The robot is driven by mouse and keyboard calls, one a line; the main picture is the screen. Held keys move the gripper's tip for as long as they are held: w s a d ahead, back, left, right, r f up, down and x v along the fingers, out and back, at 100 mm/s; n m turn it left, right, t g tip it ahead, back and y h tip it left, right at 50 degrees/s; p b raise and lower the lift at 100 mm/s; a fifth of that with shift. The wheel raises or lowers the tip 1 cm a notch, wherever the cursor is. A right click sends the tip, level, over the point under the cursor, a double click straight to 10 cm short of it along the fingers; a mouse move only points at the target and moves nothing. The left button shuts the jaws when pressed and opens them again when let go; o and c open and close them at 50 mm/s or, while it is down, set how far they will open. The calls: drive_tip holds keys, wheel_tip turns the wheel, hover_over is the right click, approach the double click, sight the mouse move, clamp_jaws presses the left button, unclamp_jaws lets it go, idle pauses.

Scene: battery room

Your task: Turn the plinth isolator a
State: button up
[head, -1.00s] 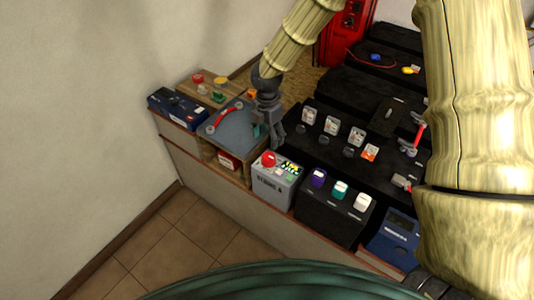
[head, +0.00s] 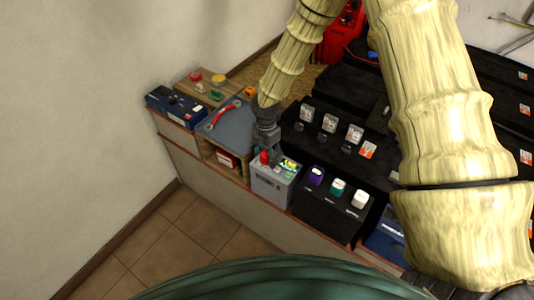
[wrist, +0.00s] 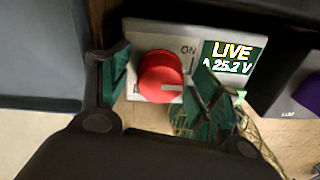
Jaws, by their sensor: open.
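The isolator is a round red knob (wrist: 162,77) with a pale pointer line, set on the light top plate of a grey plinth box (head: 270,190). In the wrist view its line points right, below the "ON" mark; the other mark is mostly hidden. A "LIVE" display (wrist: 232,62) sits to its right. My gripper (wrist: 165,88) is open, with one green-padded finger on each side of the knob. The left finger stands a little apart from it; the right finger is close, and I cannot tell whether it touches. In the head view my gripper covers part of the knob (head: 264,158).
Left of the plinth is a grey panel with a red handle (head: 222,117). Right of it stands a black box (head: 325,205) with purple, teal and white switches. Behind is a black stepped bench with several small switches. Tiled floor lies in front.

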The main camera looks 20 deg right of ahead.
drive_tip(key=shift+c, duration=0.4)
drive_tip(key=c, duration=1)
drive_tip(key=shift+o, duration=0.3)
drive_tip(key=shift+m, duration=0.5)
drive_tip(key=m+p, duration=0.1)
drive_tip(key=m, duration=0.1)
drive_tip(key=shift+m, duration=0.4)
drive_tip(key=m+p, duration=0.1)
drive_tip(key=m, duration=0.4)
drive_tip(key=shift+m, duration=0.3)
drive_tip(key=m+p, duration=0.1)
drive_tip(key=m, duration=0.3)
drive_tip(key=shift+m+y, duration=0.3)
drive_tip(key=shift+m, duration=1.9)
